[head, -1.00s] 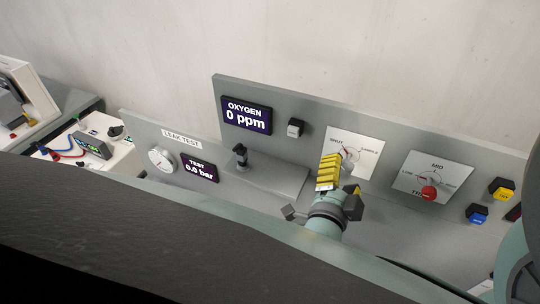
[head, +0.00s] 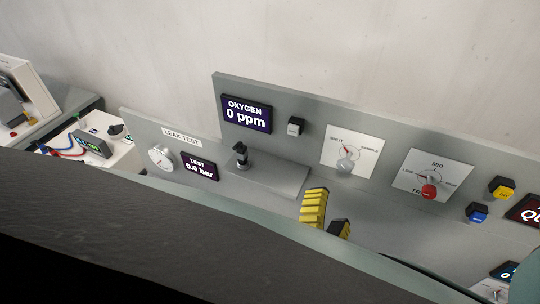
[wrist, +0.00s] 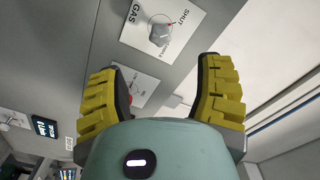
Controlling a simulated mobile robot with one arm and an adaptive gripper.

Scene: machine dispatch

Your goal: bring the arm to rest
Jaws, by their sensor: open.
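My gripper (head: 326,218) shows only its two yellow ribbed fingers in the head view, low in front of the grey panel and below the gas knob. In the wrist view my gripper (wrist: 160,68) has its fingers wide apart with nothing between them. The grey gas knob (head: 345,166) sits on a white plate marked with "SAMPLE", clear of the fingers. It also shows in the wrist view (wrist: 160,32), beyond the gap between the fingers. Most of my arm is hidden behind my own body in the head view.
The grey panel (head: 200,142) carries an oxygen display (head: 247,115), a red knob (head: 429,191), a blue button (head: 477,212) and a yellow button (head: 502,188). A black fitting (head: 241,155) stands on a raised grey block. A white bench with cables lies at the left.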

